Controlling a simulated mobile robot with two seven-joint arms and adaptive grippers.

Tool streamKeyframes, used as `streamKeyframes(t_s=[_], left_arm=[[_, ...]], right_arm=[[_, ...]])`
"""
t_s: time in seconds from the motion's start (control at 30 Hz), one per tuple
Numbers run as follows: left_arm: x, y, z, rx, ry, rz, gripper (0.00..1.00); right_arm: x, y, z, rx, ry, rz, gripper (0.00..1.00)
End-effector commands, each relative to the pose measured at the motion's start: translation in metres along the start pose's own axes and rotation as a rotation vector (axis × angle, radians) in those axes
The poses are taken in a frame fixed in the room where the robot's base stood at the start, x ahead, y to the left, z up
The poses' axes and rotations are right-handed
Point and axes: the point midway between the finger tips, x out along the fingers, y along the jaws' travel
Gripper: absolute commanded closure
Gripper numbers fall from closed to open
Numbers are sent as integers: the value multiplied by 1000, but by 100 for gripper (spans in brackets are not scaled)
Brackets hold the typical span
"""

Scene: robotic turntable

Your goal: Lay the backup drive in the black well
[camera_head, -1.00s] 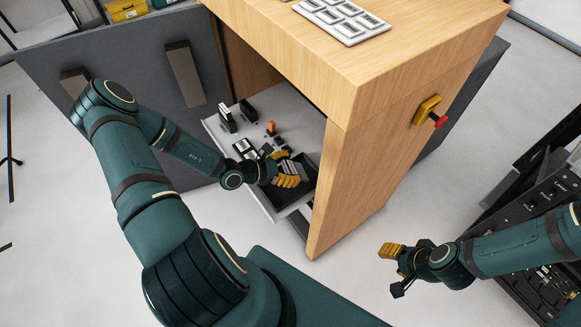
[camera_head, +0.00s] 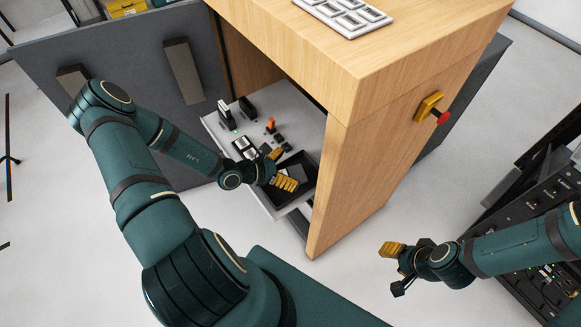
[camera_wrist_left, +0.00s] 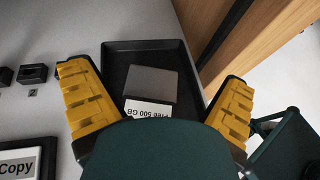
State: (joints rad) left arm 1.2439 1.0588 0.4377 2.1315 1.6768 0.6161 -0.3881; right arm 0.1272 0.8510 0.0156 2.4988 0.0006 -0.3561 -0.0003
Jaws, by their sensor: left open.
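The backup drive (camera_wrist_left: 150,86) is a dark grey box with a white label reading "Free 500 GB". In the left wrist view it lies inside the black well (camera_wrist_left: 116,55), a shallow dark tray with raised rims. My left gripper (camera_head: 281,171) is open, its yellow fingers (camera_wrist_left: 160,105) spread on either side of the drive and apart from it. In the head view the drive (camera_head: 291,172) shows partly behind the fingers, within the well (camera_head: 300,190).
The well sits on a grey pull-out shelf (camera_head: 210,122) with several small devices, including an orange-topped one (camera_head: 271,126). The wooden cabinet's side panel (camera_head: 365,165) stands close at the right, with a red button (camera_head: 442,118). A "Copy" sign (camera_wrist_left: 20,163) lies left.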

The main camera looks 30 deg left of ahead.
Motion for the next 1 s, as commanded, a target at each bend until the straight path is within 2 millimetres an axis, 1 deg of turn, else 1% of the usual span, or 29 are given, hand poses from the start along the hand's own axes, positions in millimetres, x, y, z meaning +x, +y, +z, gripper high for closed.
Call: streamKeyframes(t_s=[0.17, 0.4, 0.5, 0.6, 0.73, 1.0], left_arm=[[-28, 1, 0, 0, 3, 3, 0], [-77, 1, -1, 1, 4, 4, 0], [-93, 0, 0, 0, 3, 2, 0], [-105, 1, 0, 1, 1, 2, 0], [-114, 0, 0, -1, 1, 1, 0], [-116, 0, 0, -1, -1, 0, 0]], right_arm=[[0, 0, 0, 0, 0, 0, 53], [0, 0, 0, 0, 0, 0, 53], [0, 0, 0, 0, 0, 0, 53], [0, 0, 0, 0, 0, 0, 53], [0, 0, 0, 0, 0, 0, 53], [0, 0, 0, 0, 0, 0, 53]])
